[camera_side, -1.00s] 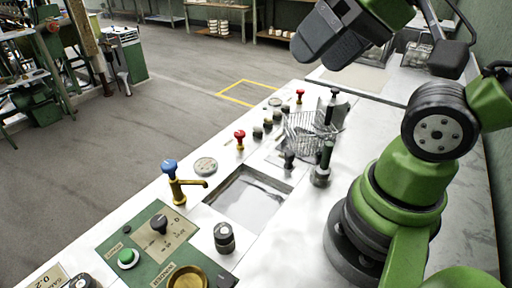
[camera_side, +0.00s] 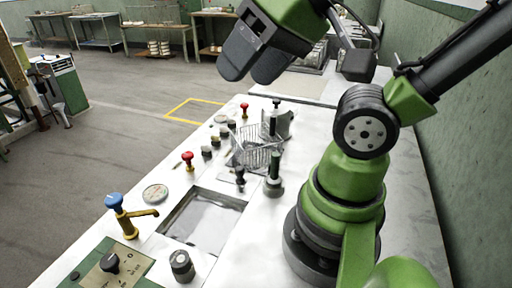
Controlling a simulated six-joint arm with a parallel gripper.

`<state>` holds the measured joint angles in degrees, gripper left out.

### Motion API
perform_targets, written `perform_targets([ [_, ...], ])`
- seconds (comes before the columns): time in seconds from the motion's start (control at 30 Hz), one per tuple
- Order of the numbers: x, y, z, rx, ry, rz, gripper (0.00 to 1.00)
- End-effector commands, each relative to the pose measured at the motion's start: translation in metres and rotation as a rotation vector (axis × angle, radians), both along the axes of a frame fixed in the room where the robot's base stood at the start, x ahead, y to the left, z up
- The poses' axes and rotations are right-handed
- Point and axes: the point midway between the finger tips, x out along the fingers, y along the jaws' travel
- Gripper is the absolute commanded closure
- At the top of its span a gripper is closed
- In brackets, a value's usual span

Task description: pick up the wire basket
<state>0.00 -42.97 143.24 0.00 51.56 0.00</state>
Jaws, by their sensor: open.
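The wire basket (camera_side: 256,152) is a small grey mesh basket standing on the white counter (camera_side: 330,100), just beyond the sunken basin (camera_side: 204,220). Dark-handled fittings stand close around it and partly overlap it in the picture. My gripper (camera_side: 252,72) is in the upper middle of the side view, above and beyond the basket in the picture. Its two dark fingers are apart with nothing between them. It is clear of the basket. What lies inside the basket is too small to tell.
A black-handled fitting (camera_side: 274,175) stands close to the basket's near right side. A red-topped valve (camera_side: 188,160), a blue-topped brass tap (camera_side: 126,214) and several dark knobs line the counter's left edge.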

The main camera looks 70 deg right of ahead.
Motion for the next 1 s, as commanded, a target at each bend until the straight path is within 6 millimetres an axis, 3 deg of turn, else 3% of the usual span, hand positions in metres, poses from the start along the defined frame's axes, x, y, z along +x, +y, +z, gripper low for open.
perform_targets([
  [0.07,0.000,0.000,0.000,0.000,0.000,0.000,0.41],
  [0.1,0.000,0.000,0.000,0.000,0.000,0.000,0.50],
  [0.13,0.000,0.000,0.000,0.000,0.000,0.000,0.52],
  [0.4,0.001,-0.001,0.000,-0.005,0.002,0.000,0.52],
  [0.57,0.020,-0.018,-0.001,-0.090,0.051,0.015,0.52],
  [0.67,0.042,-0.043,-0.005,-0.185,0.122,0.049,0.52],
  [0.8,0.069,-0.095,-0.021,-0.301,0.249,0.130,0.52],
  [1.0,0.081,-0.179,-0.065,-0.372,0.427,0.294,0.52],
])
